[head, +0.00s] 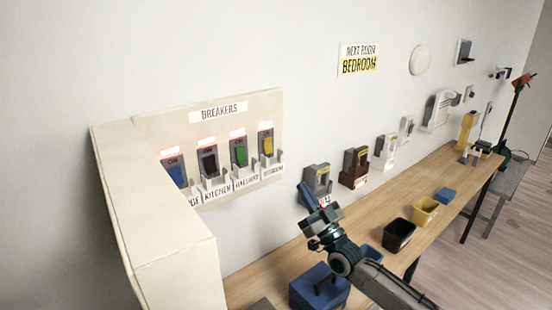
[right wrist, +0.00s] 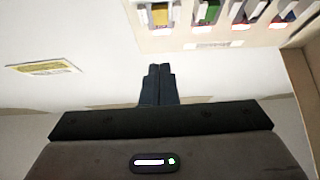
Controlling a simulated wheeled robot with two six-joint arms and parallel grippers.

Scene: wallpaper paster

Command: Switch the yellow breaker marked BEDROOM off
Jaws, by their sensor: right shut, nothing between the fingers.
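The yellow breaker (head: 267,146) is the rightmost in the row on the cream breaker panel (head: 221,106). A red light glows above it, and the small label below it reads roughly BEDROOM. It also shows at the top of the right wrist view, where the yellow breaker (right wrist: 162,15) is partly cut off. My right gripper (head: 305,190) is right of and below the panel, apart from the breaker. Its fingers are shut together and empty, as the right wrist view shows the gripper (right wrist: 160,70) too. My left gripper is not in view.
Green (head: 240,153), black (head: 209,163) and blue (head: 177,174) breakers stand left of the yellow one, with lit red lights. A cream side wall (head: 150,210) juts out at left. The wooden bench (head: 400,190) below holds bins and a blue box (head: 320,287). Wall devices line the right.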

